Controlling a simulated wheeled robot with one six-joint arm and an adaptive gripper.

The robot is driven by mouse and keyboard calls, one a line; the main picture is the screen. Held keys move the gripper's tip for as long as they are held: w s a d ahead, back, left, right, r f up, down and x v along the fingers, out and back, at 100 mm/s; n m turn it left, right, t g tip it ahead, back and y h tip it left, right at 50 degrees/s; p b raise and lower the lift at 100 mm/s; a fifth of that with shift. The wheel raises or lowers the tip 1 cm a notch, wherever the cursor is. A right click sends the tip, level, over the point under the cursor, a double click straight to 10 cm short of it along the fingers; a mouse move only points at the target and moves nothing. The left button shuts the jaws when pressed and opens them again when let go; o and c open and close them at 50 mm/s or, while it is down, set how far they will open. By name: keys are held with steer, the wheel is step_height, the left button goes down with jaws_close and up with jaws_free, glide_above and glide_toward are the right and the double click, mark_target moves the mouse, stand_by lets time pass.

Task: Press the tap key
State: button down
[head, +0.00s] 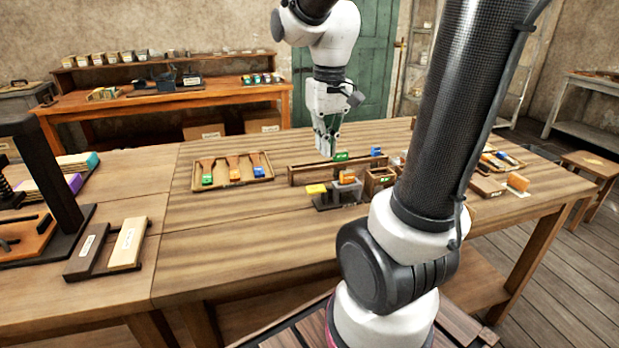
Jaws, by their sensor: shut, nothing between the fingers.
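My gripper (326,148) hangs pointing down over the back middle of the table (225,225). Its fingers are shut and empty. The fingertips are close to the low wooden rack (303,175) that has a green block (341,157) and a blue block (376,151) on top; I cannot tell whether they touch it. In front of the rack is a small dark stand with a yellow block (316,189) and a grey part (347,191). No part is clearly recognisable as the tap key at this size, and my arm hides some of the table's right side.
A wooden tray (249,182) with several colored-ended tools lies left of the rack. A small wooden box (379,181) stands right of it. A dark press frame (45,170) and two labelled blocks (128,243) are at left. The table's front middle is clear.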

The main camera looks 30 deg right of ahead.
steer(key=w+d+m, duration=0.1)
steer(key=w+d, duration=0.1)
steer(key=w, duration=0.7)
steer(key=shift+m+g, duration=0.3)
steer(key=shift+m, duration=0.1)
steer(key=shift+f, duration=0.15)
step_height(320, 180, down, 14)
steer(key=shift+r, duration=0.1)
steer(key=shift+s, duration=0.1)
